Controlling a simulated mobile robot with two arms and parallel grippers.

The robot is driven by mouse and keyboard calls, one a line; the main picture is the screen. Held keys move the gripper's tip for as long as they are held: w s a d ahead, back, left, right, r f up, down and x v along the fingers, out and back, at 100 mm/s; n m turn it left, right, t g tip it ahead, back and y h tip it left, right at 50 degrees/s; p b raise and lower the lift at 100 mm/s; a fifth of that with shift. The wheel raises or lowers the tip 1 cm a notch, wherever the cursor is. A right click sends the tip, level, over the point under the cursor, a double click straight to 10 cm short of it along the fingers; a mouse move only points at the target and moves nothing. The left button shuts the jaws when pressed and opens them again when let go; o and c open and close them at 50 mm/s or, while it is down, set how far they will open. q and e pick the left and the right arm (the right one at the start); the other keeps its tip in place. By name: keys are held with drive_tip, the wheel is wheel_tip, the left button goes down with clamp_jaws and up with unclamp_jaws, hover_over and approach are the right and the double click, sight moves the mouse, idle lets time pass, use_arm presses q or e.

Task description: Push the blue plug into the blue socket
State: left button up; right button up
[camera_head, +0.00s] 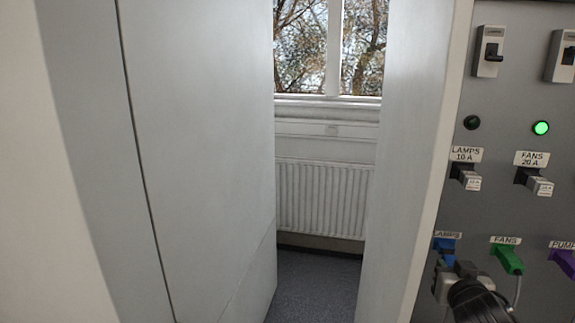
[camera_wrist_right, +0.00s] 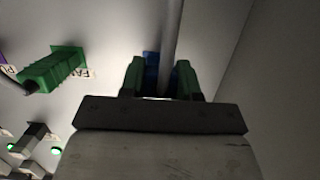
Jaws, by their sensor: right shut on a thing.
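Blue (camera_head: 444,244) shows on the grey panel under the LAMPS label, just beyond my right gripper (camera_head: 458,268). I cannot tell there how much is plug and how much is socket. In the right wrist view, the fingers of my right gripper (camera_wrist_right: 158,78) are shut around the blue plug (camera_wrist_right: 152,72), which shows as a narrow strip between the green finger pads. A grey cable runs up in front of it. The contact between plug and socket is hidden, so I cannot tell how deep the plug sits. My left gripper is not in view.
A green plug (camera_head: 508,259) sits in the FANS socket close to the right of my gripper, with a cable hanging down. A purple plug (camera_head: 565,262) is farther right. Breaker levers (camera_head: 467,176) are above. A pale cabinet side (camera_head: 408,150) stands left of the panel.

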drive_tip(key=shift+s+a+f, duration=0.2)
drive_tip(key=shift+s+f, duration=0.05)
drive_tip(key=shift+s, duration=0.55)
drive_tip(key=shift+s+a+f, duration=0.15)
drive_tip(key=shift+s+f, duration=0.05)
drive_tip(key=shift+s, duration=0.6)
drive_tip(key=shift+s+a+f, duration=0.2)
drive_tip(key=shift+s+f, duration=0.05)
drive_tip(key=shift+s, duration=0.55)
